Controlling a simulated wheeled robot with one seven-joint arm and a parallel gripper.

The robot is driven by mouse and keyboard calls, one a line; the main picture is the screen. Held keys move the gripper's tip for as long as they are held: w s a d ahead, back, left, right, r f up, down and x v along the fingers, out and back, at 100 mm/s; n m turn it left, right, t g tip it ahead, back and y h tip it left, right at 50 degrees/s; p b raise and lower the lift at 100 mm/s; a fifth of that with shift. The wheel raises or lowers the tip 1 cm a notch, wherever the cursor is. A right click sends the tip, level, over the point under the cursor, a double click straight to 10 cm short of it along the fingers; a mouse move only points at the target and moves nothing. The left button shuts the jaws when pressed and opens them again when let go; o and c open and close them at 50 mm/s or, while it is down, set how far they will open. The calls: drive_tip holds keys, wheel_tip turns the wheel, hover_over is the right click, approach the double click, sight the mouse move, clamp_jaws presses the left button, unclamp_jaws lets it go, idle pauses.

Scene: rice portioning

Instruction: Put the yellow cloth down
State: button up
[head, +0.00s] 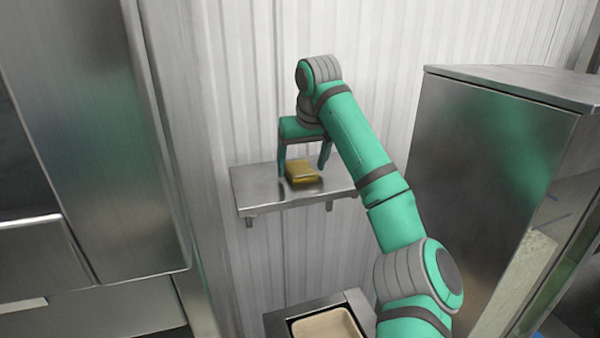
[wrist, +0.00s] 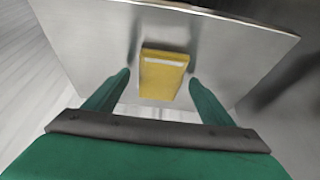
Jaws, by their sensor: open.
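The yellow cloth (head: 302,173) is a small folded block lying on a metal wall shelf (head: 252,190). In the wrist view the cloth (wrist: 163,75) lies on the bare shelf (wrist: 225,45), ahead of and between the two fingers. My gripper (head: 303,172) is over the shelf with its green fingers apart, one on each side of the cloth. In the wrist view my gripper (wrist: 160,82) is open, with a visible gap between each finger and the cloth.
The shelf is otherwise empty around the cloth. A ribbed white wall (head: 235,80) stands behind it. A tall metal cabinet (head: 480,180) stands to the right and metal units (head: 90,150) to the left. A beige tray (head: 327,325) is below at the front.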

drive_tip(key=shift+w+a+f, duration=0.1)
drive_tip(key=shift+f, duration=0.05)
drive_tip(key=c, duration=1.2)
drive_tip(key=shift+c, duration=0.2)
drive_tip(key=shift+r, duration=0.2)
